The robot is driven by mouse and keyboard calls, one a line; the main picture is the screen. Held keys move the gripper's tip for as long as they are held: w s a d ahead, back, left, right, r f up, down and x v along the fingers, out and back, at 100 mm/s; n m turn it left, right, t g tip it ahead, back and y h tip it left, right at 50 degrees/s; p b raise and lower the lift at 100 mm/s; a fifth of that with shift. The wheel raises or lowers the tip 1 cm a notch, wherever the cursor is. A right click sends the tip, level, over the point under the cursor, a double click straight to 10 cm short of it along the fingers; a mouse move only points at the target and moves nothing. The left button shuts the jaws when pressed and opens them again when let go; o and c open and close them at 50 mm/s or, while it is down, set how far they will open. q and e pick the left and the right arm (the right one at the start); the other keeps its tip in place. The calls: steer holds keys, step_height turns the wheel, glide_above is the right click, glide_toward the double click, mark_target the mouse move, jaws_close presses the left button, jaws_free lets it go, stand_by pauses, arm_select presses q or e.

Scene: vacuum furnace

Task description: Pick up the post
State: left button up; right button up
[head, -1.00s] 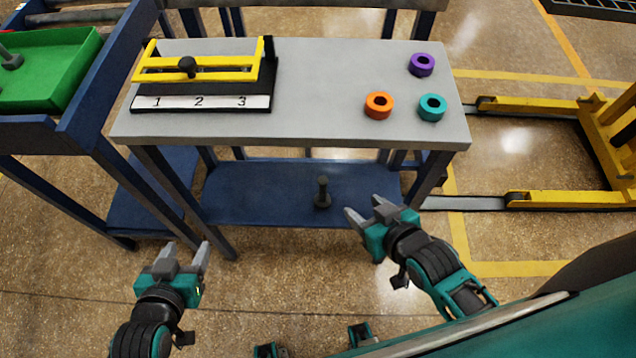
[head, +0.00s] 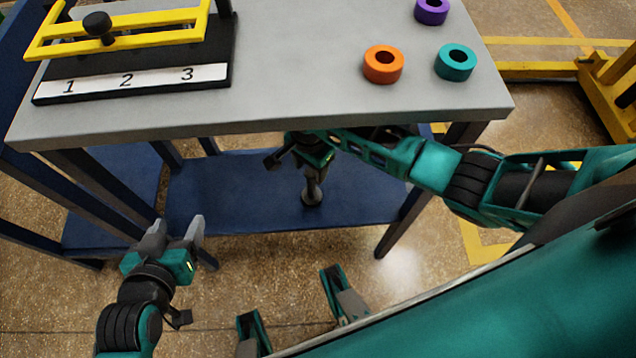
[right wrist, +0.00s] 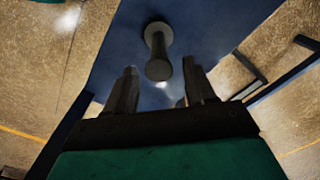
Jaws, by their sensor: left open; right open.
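The post (head: 312,197) is dark, with a round base, and stands upright on the blue lower shelf under the grey table. My right gripper (head: 312,172) is under the tabletop, just above the post, and hides its upper part in the head view. In the right wrist view the post (right wrist: 158,50) lies ahead of the open fingers of my right gripper (right wrist: 160,88); I cannot tell whether its near end is between the tips. My left gripper (head: 180,225) is open and empty, in front of the table at the left.
The grey tabletop (head: 300,95) overhangs the blue lower shelf (head: 240,190). On it are an orange ring (head: 383,75), a teal ring (head: 470,66), a purple ring (head: 432,12) and a black fixture with a yellow frame (head: 150,75). Table legs (head: 425,200) flank the shelf.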

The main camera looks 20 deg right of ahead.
mark_target(311, 182)
steer(key=shift+d+f+b, duration=0.15)
steer(key=shift+f+b, duration=0.3)
steer(key=shift+f, duration=0.5)
step_height(311, 182, down, 6)
steer(key=b, duration=0.3)
steer(key=shift+r, duration=0.25)
steer(key=shift+s, duration=0.1)
steer(key=shift+c, duration=0.4)
jaws_close()
steer(key=shift+r, duration=0.1)
